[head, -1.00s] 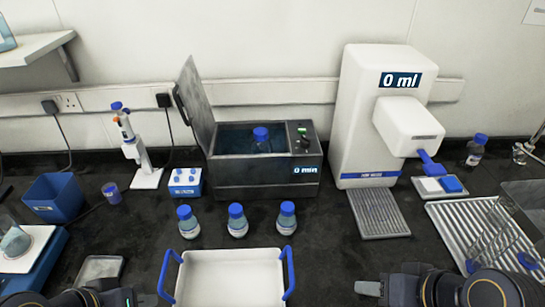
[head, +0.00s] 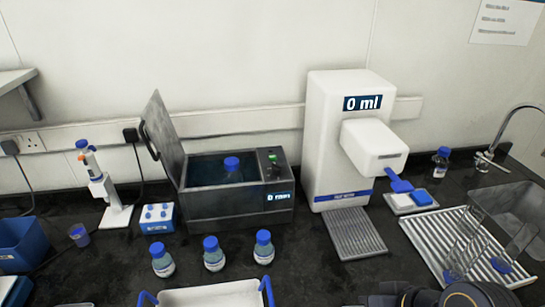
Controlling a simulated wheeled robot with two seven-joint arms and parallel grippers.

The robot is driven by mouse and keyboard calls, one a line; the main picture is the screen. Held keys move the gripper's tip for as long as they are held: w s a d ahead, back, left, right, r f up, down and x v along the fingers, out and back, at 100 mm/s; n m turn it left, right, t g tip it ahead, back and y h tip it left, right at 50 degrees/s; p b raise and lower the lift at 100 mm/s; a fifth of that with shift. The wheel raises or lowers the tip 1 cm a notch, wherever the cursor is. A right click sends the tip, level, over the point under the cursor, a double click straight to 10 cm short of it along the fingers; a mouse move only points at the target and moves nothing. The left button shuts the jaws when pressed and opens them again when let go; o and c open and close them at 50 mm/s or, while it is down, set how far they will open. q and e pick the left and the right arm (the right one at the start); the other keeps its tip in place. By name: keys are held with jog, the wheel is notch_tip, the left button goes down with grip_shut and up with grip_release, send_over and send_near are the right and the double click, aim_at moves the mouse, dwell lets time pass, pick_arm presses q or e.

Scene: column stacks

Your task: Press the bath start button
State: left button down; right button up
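The water bath (head: 238,212) is a dark grey box with its lid (head: 168,135) raised at the left. A bottle with a blue cap (head: 232,164) stands in its water. On the right of its top is a dark control panel with a small green button (head: 272,157) and a dark knob below it. The bath's display (head: 279,197) reads 0 min. My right gripper (head: 368,301) is at the bottom edge, well below the bath and mostly cut off, so its fingers cannot be judged. My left gripper is out of view.
Several blue-capped bottles (head: 214,255) stand in front of the bath, with a white blue-handled tray (head: 215,297) nearer. A white dispenser (head: 325,150) reading 0 ml stands to the right. A pipette stand (head: 117,215) and a blue-and-white rack (head: 157,218) stand left.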

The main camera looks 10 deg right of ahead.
grip_shut()
dwell(1.4)
